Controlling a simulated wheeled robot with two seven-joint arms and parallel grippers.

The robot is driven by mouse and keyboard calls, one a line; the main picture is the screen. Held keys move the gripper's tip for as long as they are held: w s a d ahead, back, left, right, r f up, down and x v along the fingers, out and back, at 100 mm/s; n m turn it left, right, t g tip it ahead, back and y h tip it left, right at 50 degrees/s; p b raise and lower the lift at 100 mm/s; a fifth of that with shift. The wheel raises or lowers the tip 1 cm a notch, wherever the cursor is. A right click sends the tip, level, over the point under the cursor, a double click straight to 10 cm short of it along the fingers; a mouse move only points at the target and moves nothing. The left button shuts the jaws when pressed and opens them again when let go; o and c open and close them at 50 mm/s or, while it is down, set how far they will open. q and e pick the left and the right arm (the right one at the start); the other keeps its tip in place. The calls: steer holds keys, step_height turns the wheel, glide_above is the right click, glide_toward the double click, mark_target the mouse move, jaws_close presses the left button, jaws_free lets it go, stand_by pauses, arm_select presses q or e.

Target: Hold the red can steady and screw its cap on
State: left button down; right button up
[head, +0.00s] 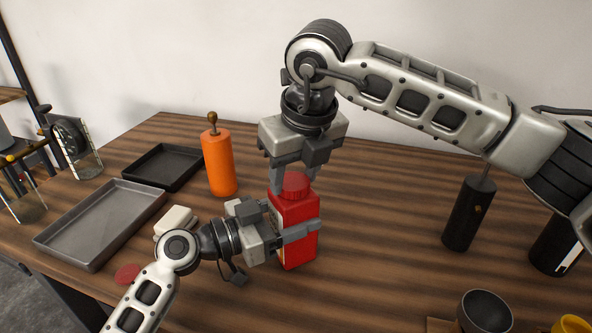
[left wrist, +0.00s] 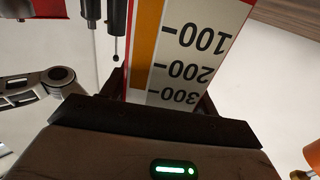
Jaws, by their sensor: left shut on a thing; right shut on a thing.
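The red can (head: 296,245) stands upright on the wooden table, in the middle of the head view. My left gripper (head: 298,230) comes in from the left and is shut on the can's body. The left wrist view shows the can's side close up (left wrist: 190,50), with a white scale, large numbers and an orange stripe between the fingers. The red cap (head: 294,184) is on top of the can. My right gripper (head: 292,180) points down from above and is shut on the cap. Whether the cap is fully seated I cannot tell.
An orange bottle (head: 218,162) stands behind left of the can. A grey tray (head: 75,262), a black tray (head: 137,183) and a white block (head: 176,221) lie left. A black bottle (head: 466,215) and a dark bowl (head: 485,311) stand right.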

steer(key=m, duration=0.2)
steer(key=m+h, duration=0.1)
steer(key=m, duration=0.2)
steer(key=m+h, duration=0.1)
steer(key=m, duration=0.1)
steer(key=shift+a+m, duration=0.3)
steer(key=m+h, duration=0.1)
steer(key=m, duration=0.4)
steer(key=shift+a, duration=0.1)
steer(key=m+h, duration=0.1)
steer(key=m, duration=0.2)
steer(key=shift+w+g, duration=0.1)
steer(key=shift+g, duration=0.3)
steer(key=m+g, duration=0.1)
steer(key=m, duration=0.5)
steer(key=shift+w+a+h, duration=0.1)
steer(key=shift+w+h, duration=0.05)
steer(key=shift+h, duration=0.25)
steer(key=m+g, duration=0.1)
steer(key=m, duration=0.2)
steer(key=m+g, duration=0.1)
steer(key=m, duration=0.2)
steer(key=shift+w+m, duration=0.1)
steer(key=shift+m, duration=0.3)
steer(key=o, duration=0.9)
steer(key=shift+o, duration=0.2)
steer(key=shift+r, duration=0.1)
